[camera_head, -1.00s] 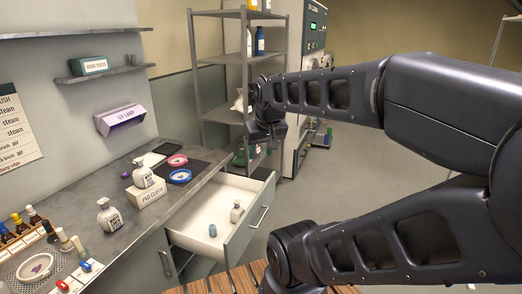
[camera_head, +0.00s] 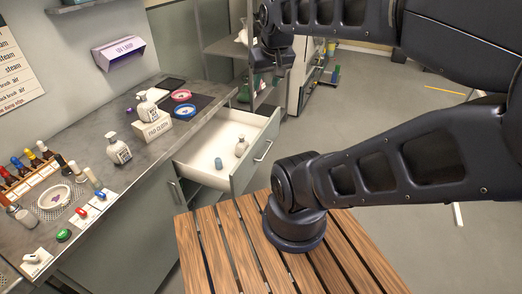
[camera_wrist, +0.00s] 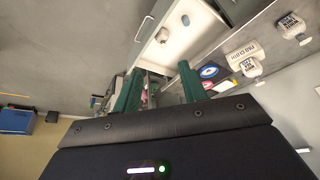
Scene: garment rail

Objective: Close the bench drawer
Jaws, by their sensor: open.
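The bench drawer (camera_head: 256,158) is pulled out from the bench below the worktop, with a bar handle (camera_head: 262,150) on its front. A small white bottle (camera_head: 241,147) and a blue cylinder (camera_head: 218,163) stand inside it. The drawer's pale interior (camera_wrist: 188,52) also shows in the wrist view, with its handle (camera_wrist: 144,28) on the left. My gripper (camera_wrist: 160,68) is open and empty, its two green fingers apart, with the drawer beyond them. In the head view my wrist is above and behind the drawer's far front corner; the fingertips are hard to make out there.
A slatted wooden surface (camera_head: 215,240) lies in front of the drawer.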

